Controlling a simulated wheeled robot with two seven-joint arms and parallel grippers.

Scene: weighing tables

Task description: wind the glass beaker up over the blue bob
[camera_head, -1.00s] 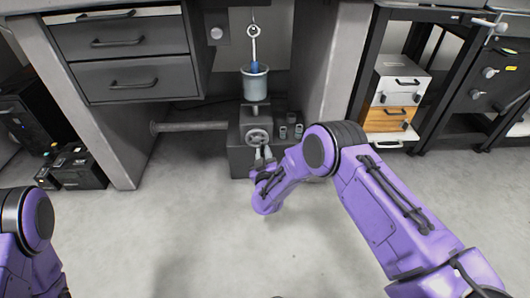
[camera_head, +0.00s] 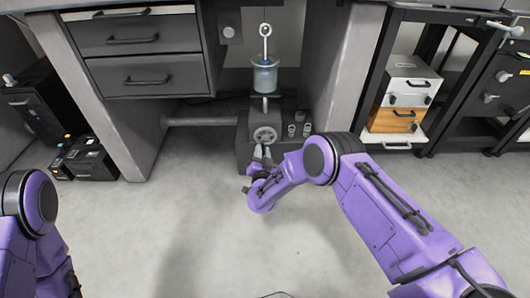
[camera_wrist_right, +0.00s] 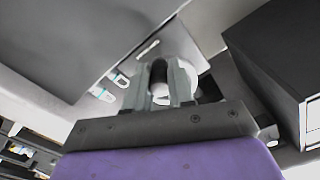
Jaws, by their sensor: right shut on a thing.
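The glass beaker (camera_head: 265,78) stands upright on a post (camera_head: 265,104) above a dark stand (camera_head: 246,150) in the opening under the table. A light rod with a ring (camera_head: 265,32) hangs straight down into the beaker's mouth. The blue bob is not distinct; a blue tint shows at the beaker's top. A round handwheel (camera_head: 265,134) sits on the stand's front. My right gripper (camera_head: 262,153) is shut at the handwheel's lower edge, apparently on its handle, which the fingers mostly hide. In the right wrist view, the fingers (camera_wrist_right: 162,82) stand before the pale wheel (camera_wrist_right: 178,48). My left gripper is out of view.
Several small metal weights (camera_head: 299,129) stand right of the handwheel. A grey horizontal bar (camera_head: 202,121) runs left from the stand. Table legs flank the opening, with drawers (camera_head: 129,73) at upper left. The floor in front is clear.

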